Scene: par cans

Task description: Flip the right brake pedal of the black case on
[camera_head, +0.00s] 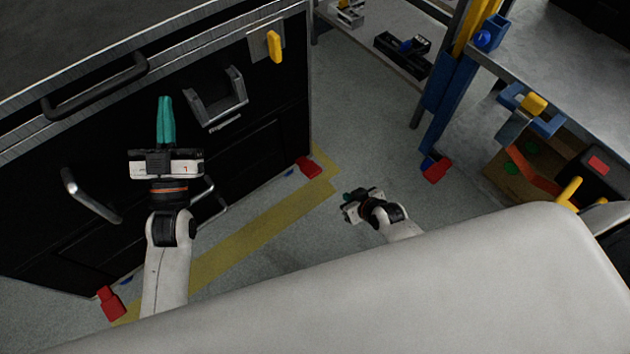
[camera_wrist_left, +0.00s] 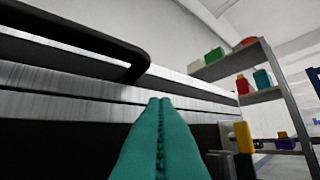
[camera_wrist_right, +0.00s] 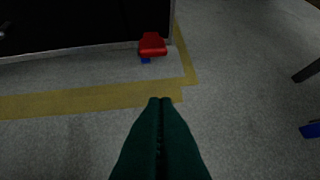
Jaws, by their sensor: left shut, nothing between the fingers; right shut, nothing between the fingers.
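The black case (camera_head: 262,125) stands at the left with metal edges and handles. Its right brake pedal (camera_head: 308,167) is red and sits low at the case's right corner by the floor; it also shows in the right wrist view (camera_wrist_right: 152,44). Another red pedal (camera_head: 110,302) is at the left corner. My left gripper (camera_head: 165,100) is shut and empty in front of the case's upper part, its teal fingers (camera_wrist_left: 160,105) together. My right gripper (camera_head: 348,196) is shut and empty above the floor, to the right of and apart from the right pedal; its fingers (camera_wrist_right: 160,105) point toward the floor.
Yellow tape (camera_head: 240,240) marks the floor along the case. A shelf rack with a blue post (camera_head: 447,105) stands at the right, with a red pedal (camera_head: 435,170) at its foot. A yellow latch (camera_head: 274,46) is on the case. The floor between case and rack is clear.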

